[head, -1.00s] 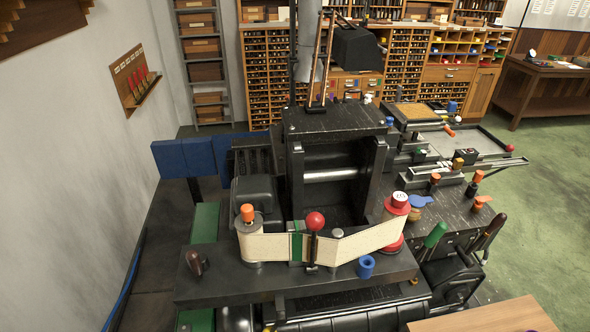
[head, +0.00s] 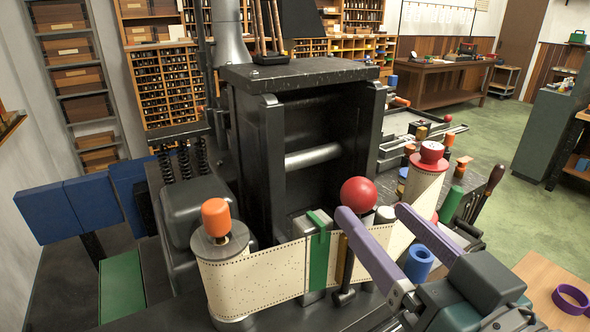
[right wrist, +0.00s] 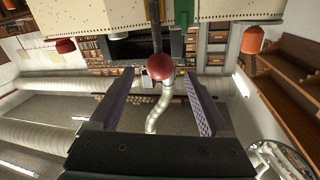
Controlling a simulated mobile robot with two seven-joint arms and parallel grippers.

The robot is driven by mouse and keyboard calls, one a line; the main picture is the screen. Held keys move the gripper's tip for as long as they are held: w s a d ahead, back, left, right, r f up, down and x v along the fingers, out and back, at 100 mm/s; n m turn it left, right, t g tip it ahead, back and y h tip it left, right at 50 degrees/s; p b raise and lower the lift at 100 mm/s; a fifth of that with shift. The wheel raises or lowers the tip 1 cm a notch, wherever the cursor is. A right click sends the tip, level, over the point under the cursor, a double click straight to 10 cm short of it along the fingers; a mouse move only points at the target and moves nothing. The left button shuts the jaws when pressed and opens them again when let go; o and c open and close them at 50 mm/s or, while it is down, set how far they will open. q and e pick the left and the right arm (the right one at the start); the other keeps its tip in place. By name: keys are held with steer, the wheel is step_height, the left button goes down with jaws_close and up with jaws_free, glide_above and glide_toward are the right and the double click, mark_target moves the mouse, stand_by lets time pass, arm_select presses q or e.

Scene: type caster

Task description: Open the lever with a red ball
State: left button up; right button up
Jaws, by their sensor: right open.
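The lever's red ball (head: 359,195) stands at the front of the dark machine, on a short upright stem (head: 344,258) in front of the perforated paper band. My right gripper (head: 372,209) is open, its two purple fingers reaching toward the ball from the lower right. One fingertip overlaps the ball's lower edge in the head view; whether it touches cannot be told. In the right wrist view the red ball (right wrist: 160,67) appears between and just beyond the open fingers (right wrist: 152,84). My left gripper is not in view.
The paper band (head: 262,277) runs between an orange-topped spool (head: 216,218) and a red-topped spool (head: 432,152). A green strip (head: 319,250) crosses it left of the lever. A blue cup (head: 418,263) sits close to my right gripper. A purple ring (head: 571,299) lies on a wooden surface.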

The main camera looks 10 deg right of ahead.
steer(key=w+a, duration=0.1)
steer(key=w, duration=0.7)
steer(key=shift+w+a, duration=0.15)
steer(key=shift+w, duration=0.2)
steer(key=shift+r, duration=0.1)
jaws_close()
stand_by(0.4)
